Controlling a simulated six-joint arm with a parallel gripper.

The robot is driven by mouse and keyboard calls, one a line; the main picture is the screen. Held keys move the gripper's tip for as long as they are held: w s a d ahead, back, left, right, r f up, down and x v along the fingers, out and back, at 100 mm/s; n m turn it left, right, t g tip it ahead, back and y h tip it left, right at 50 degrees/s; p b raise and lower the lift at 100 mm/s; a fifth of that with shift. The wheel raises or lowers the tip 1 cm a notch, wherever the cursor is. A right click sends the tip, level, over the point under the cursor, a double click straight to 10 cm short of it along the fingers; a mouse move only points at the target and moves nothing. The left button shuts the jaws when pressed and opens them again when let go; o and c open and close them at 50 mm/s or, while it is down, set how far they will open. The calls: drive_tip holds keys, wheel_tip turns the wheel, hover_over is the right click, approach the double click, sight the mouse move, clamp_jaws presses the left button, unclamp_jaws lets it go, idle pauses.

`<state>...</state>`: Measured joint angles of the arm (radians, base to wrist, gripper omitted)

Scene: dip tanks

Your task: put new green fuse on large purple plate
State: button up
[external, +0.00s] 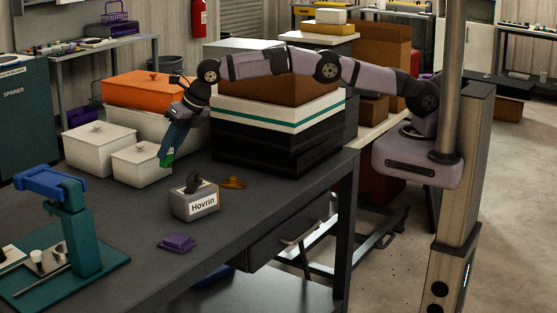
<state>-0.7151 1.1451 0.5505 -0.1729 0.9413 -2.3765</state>
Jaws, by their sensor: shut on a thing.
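My gripper (171,148) points down above the bench, close to the small white lidded tank. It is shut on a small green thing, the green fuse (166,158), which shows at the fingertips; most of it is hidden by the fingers. A small purple plate-like piece (177,243) lies flat on the bench, nearer the camera than the fuse and apart from it. I cannot tell whether it is the large purple plate.
A grey box labelled Hovrin (195,203) with a dark thing in its top stands on the dark bench (240,215). A yellow-brown piece (232,183) lies beside it. White lidded tanks (142,165) and an orange lidded tank (150,91) stand behind. A teal press (80,235) is front left.

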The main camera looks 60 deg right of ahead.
drive_tip(key=s+a+n+g+y+p, duration=0.1)
drive_tip(key=s+a+n+p, duration=0.4)
drive_tip(key=s+a, duration=1.2)
drive_tip(key=shift+s+a+n+p, duration=0.3)
drive_tip(key=shift+s+p, duration=0.25)
drive_tip(key=shift+s, duration=0.5)
drive_tip(key=shift+w+d+r+n, duration=0.1)
drive_tip(key=shift+r+n, duration=0.4)
drive_tip(key=shift+n, duration=0.25)
drive_tip(key=shift+w+r+n, duration=0.1)
drive_tip(key=shift+r+n, duration=0.35)
drive_tip(key=shift+n, duration=0.3)
drive_tip(key=shift+y, duration=0.3)
